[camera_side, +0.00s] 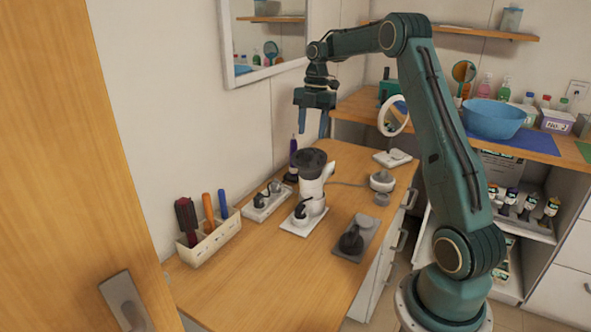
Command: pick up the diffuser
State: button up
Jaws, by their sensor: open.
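A white hair dryer (312,190) with a dark wide top stands on a white base (296,227) left of and behind that piece. My gripper (312,130) hangs above the counter behind the dryer, fingers pointing down. Its fingers are apart with nothing between them, and it touches nothing.
A cream tray (212,243) with brushes stands at left. A round white-grey item (382,181) lies at right. The counter's front is clear. A ring mirror (393,116) stands behind.

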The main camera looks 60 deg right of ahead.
aim_at(310, 150)
jog(key=shift+a+f, duration=0.2)
jog(key=shift+f, duration=1.2)
jog(key=shift+a+f, duration=0.2)
jog(key=shift+f, duration=1.2)
grip_shut()
